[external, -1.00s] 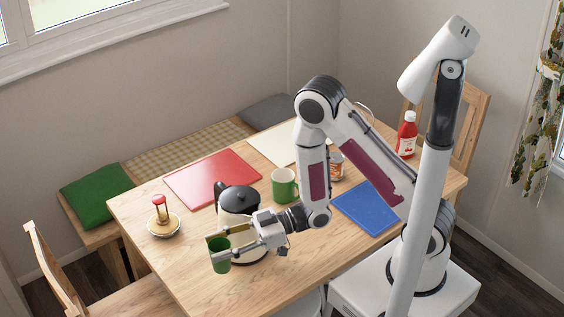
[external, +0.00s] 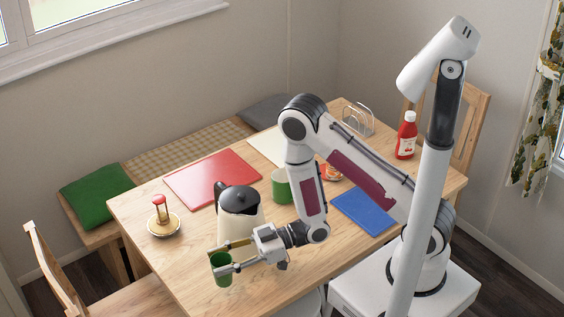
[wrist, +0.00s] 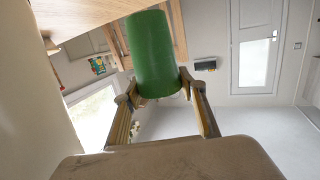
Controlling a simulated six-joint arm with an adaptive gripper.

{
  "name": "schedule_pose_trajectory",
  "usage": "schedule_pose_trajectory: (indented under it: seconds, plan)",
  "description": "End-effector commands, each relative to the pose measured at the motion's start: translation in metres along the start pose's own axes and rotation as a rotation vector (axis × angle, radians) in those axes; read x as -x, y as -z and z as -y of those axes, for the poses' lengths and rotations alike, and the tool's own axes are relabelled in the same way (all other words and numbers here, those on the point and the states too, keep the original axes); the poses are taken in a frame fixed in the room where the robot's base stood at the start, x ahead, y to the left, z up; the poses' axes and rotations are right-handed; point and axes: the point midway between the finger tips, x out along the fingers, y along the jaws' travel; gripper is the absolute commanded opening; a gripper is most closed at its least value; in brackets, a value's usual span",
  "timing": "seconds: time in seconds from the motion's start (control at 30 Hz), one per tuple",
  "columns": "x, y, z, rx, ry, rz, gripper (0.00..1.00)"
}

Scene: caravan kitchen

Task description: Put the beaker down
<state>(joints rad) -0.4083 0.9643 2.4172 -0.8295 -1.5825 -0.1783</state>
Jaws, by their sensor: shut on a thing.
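The beaker (external: 222,275) is a small green cup. My gripper (external: 222,259) is shut on it, one finger on each side, and holds it upright near the front left edge of the wooden table. In the external view I cannot tell whether its base touches the table. In the wrist view the beaker (wrist: 153,55) fills the upper middle, between the two fingers, with the table's surface (wrist: 80,14) at upper left.
A cream kettle (external: 238,221) with a black lid stands right behind my gripper. A green mug (external: 281,187), a red mat (external: 212,178), a blue mat (external: 366,210) and a bowl with an hourglass-like item (external: 163,222) are also on the table. Bare wood (external: 180,265) shows left of the beaker.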

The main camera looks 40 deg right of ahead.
Motion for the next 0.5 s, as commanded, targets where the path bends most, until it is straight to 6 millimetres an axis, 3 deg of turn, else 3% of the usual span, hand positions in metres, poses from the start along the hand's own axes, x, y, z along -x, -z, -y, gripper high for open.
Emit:
schedule_pose_trajectory:
  seconds: [0.5]
  plan:
    - [-0.0008, -0.0063, 0.0002, -0.001, 0.0, 0.001, 0.21]
